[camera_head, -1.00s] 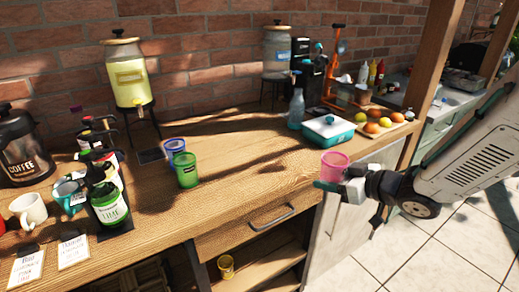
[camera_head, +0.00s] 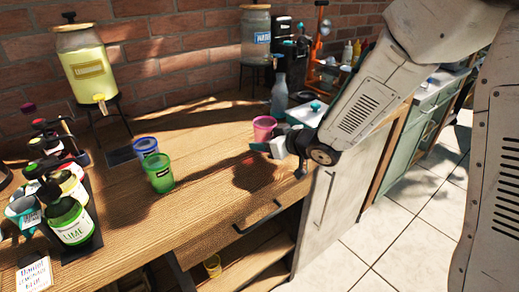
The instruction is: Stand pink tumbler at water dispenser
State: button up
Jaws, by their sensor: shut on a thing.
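The pink tumbler (camera_head: 264,126) is upright in my gripper (camera_head: 262,146), which is shut on it. The gripper holds it above the right part of the wooden table, and a dark shadow lies on the wood below. The water dispenser (camera_head: 255,38) is a clear jar labelled WATER on a dark stand at the back of the table, behind the tumbler. Its tap is too small to make out clearly. My arm covers part of the area right of the tumbler.
A grey bottle (camera_head: 279,97) and a teal-and-white box (camera_head: 306,114) stand just behind and right of the tumbler. A blue cup (camera_head: 146,147) and a green cup (camera_head: 160,173) stand left. A lemonade-yellow dispenser (camera_head: 90,69) is back left. The wood (camera_head: 205,135) between is clear.

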aim_at(260, 156)
jog(key=shift+w+a, duration=0.3)
jog(key=shift+a, duration=0.15)
jog(key=shift+w+a+f, duration=0.1)
jog(key=shift+a+f, duration=0.05)
jog(key=shift+f, duration=0.8)
jog(key=shift+w+a+f, duration=0.1)
jog(key=shift+f, duration=0.8)
jog(key=o, duration=1)
jog(key=shift+f, duration=0.15)
jog(key=shift+r, duration=0.2)
jog(key=v, duration=1.2)
